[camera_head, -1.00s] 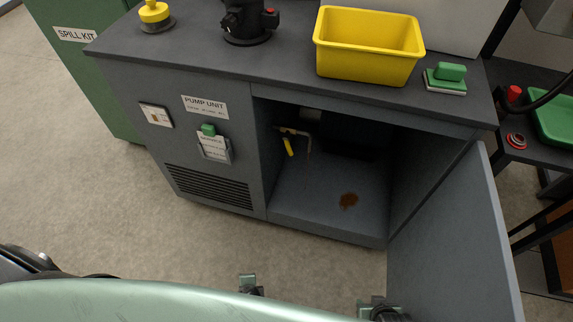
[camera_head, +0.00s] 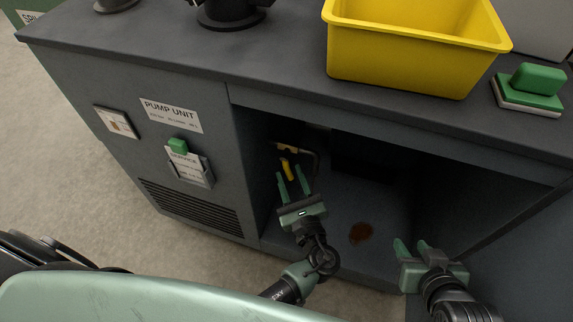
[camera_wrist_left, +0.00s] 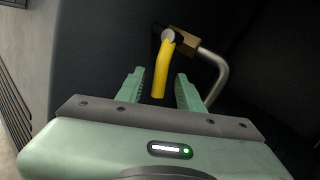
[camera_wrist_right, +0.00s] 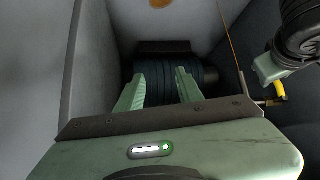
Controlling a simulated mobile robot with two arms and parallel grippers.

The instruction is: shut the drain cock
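The drain cock has a yellow lever (camera_head: 286,168) on a brass body with a bent metal pipe, inside the open cabinet at its left side. In the left wrist view the lever (camera_wrist_left: 162,68) hangs downward from the brass body (camera_wrist_left: 181,40). My left gripper (camera_head: 293,182) is open, just in front of the lever. In the left wrist view its fingers (camera_wrist_left: 159,88) stand on either side of the lever's lower end, with gaps showing. My right gripper (camera_head: 413,246) is open and empty at the right of the cabinet opening. In the right wrist view the lever (camera_wrist_right: 279,90) shows at the right edge.
A brown stain (camera_head: 361,233) marks the cabinet floor. A dark ribbed cylinder (camera_wrist_right: 165,76) sits at the back. The cabinet walls and countertop edge bound the opening. A yellow bin (camera_head: 405,60) and a green-handled block (camera_head: 530,90) stand on top.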

